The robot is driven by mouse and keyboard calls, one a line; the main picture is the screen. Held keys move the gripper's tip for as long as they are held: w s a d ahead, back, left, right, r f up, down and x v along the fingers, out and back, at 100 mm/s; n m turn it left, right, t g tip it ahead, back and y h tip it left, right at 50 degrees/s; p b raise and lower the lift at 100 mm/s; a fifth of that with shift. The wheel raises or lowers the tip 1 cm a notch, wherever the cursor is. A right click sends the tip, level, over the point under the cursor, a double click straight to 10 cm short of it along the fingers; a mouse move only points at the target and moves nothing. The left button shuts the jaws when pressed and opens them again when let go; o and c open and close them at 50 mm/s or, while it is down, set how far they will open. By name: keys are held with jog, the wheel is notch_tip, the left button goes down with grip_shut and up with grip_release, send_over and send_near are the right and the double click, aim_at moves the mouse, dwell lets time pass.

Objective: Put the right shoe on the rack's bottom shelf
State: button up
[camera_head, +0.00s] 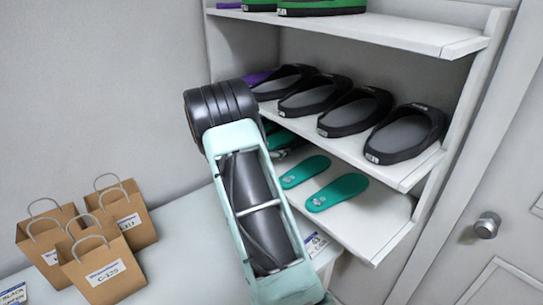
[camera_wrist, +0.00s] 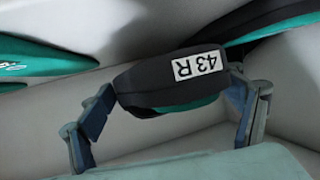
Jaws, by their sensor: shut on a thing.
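In the wrist view, my gripper (camera_wrist: 172,100) is shut on the heel of a black shoe with a teal inside, the right shoe (camera_wrist: 160,76), labelled "43 R". One finger is on each side of the heel. The shoe is at the rack's bottom shelf (camera_head: 370,222); I cannot tell whether it rests on the surface. In the head view, my arm hides the gripper and most of the held shoe. Another black and teal shoe (camera_wrist: 265,22) shows in part at the upper right of the wrist view.
Two teal insoles (camera_head: 304,171) (camera_head: 337,192) lie on the bottom shelf, right of my arm. Black clogs (camera_head: 405,134) line the middle shelf above. Green shoes (camera_head: 322,6) stand on the top shelf. Paper bags (camera_head: 103,270) stand at left. The bottom shelf's front right is bare.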

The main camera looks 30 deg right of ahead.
notch_tip(320, 180, down, 3)
jog(key=shift+f, duration=0.15)
jog(key=shift+w+d+f+p, duration=0.1)
jog(key=shift+d+f+p, duration=0.1)
jog(key=shift+p, duration=0.1)
jog(key=shift+f, duration=0.15)
jog(key=o, duration=1.3)
